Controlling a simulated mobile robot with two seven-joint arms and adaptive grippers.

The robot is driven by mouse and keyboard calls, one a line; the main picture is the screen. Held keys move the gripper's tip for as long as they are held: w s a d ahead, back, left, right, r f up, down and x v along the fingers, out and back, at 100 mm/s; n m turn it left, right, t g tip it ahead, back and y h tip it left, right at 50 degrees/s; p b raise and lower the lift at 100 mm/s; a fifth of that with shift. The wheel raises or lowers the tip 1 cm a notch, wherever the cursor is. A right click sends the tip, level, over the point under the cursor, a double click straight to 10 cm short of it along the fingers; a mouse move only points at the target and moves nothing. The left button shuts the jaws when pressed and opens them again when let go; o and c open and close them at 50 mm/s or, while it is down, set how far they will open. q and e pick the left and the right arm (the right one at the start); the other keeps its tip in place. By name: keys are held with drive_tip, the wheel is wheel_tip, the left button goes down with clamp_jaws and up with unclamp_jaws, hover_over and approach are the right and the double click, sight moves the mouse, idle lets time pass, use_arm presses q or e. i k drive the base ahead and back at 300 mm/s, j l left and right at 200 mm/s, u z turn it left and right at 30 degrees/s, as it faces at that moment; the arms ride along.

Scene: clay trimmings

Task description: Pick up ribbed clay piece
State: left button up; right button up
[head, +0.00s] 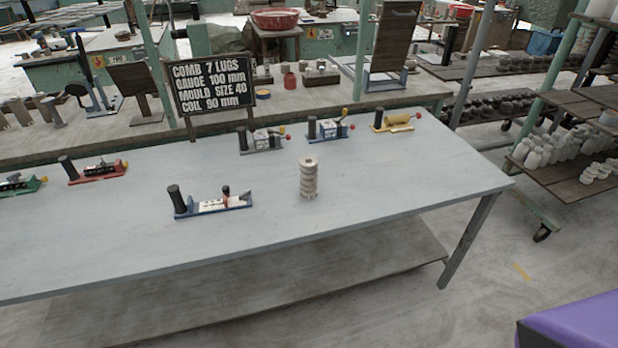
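The ribbed clay piece (308,178) is a pale beige, upright stack of ridges. Neither of my grippers shows in the head view.
A blue-based tool (212,203) lies left of the clay piece. Behind it are a grey tool (262,140), a blue tool (330,127) and a yellow tool (397,121). A black sign (212,84) stands behind the table. The tabletop right of the piece is clear.

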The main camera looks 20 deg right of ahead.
sight(308, 167)
drive_tip(key=i+l, duration=0.1)
drive_tip(key=l, duration=0.35)
drive_tip(key=i+l+u, duration=0.1)
drive_tip(key=l, duration=0.35)
drive_tip(key=i+l, duration=0.15)
drive_tip(key=l, duration=0.3)
